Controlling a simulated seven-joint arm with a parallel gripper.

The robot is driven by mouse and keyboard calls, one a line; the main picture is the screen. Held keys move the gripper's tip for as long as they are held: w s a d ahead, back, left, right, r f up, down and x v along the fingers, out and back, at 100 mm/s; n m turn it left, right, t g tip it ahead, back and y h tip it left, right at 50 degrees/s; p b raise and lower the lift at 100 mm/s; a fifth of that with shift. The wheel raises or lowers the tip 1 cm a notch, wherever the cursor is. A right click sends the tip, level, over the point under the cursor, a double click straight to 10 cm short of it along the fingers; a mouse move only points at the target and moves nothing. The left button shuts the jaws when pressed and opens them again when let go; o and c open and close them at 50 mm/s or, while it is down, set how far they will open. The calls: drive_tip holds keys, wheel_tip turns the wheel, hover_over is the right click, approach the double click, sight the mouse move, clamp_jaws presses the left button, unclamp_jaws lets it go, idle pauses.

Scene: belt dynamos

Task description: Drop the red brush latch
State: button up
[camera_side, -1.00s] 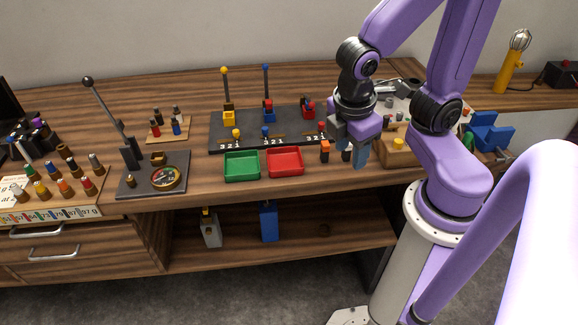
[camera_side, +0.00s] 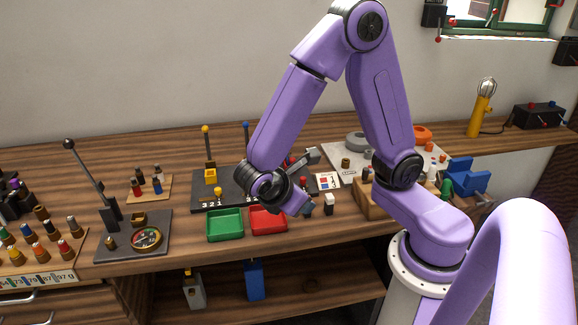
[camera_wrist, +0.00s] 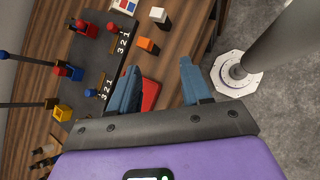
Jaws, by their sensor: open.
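The red brush latch sits at the right end of the dark board (camera_side: 200,197). In the side view my arm largely hides it, and only a small red knob (camera_side: 303,181) shows beside my gripper. In the wrist view its red block (camera_wrist: 86,28) and small red knob (camera_wrist: 112,28) show at the upper left, with the knob by the numbers 3 2 1. My gripper (camera_wrist: 160,78) is open and empty, its two blue-grey fingers apart above the bench front. It is clear of the latch.
A green tray (camera_side: 225,238) and a red tray (camera_side: 267,231) lie in front of the board. A white block (camera_side: 328,204) and an orange block (camera_wrist: 148,45) stand near my fingers. Yellow (camera_side: 210,176) and blue (camera_wrist: 68,71) latch units share the board.

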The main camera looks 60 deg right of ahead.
sight(291, 162)
drive_tip(key=w+f+n+h, duration=0.1)
drive_tip(key=w+h, duration=0.1)
drive_tip(key=w, duration=0.1)
drive_tip(key=w+f+n+t+h, duration=0.1)
drive_tip(key=w+f+h, duration=0.1)
drive_tip(key=w+h, duration=0.1)
drive_tip(key=w+f+n+t+h, duration=0.1)
drive_tip(key=w+f+h, duration=0.1)
drive_tip(key=w, duration=0.1)
drive_tip(key=shift+w+d+f+n+h, duration=0.25)
drive_tip(key=shift+w+d+n+h, duration=0.1)
drive_tip(key=shift+d+n+h, duration=0.05)
drive_tip(key=shift+w+f+n+t+h, duration=0.5)
drive_tip(key=shift+t, duration=0.1)
drive_tip(key=w+d, duration=0.1)
drive_tip(key=d, duration=0.4)
drive_tip(key=w+d, duration=0.1)
drive_tip(key=d, duration=0.5)
drive_tip(key=w+d, duration=0.1)
drive_tip(key=d, duration=0.5)
drive_tip(key=shift+d, duration=0.1)
clamp_jaws()
drive_tip(key=shift+r, duration=0.1)
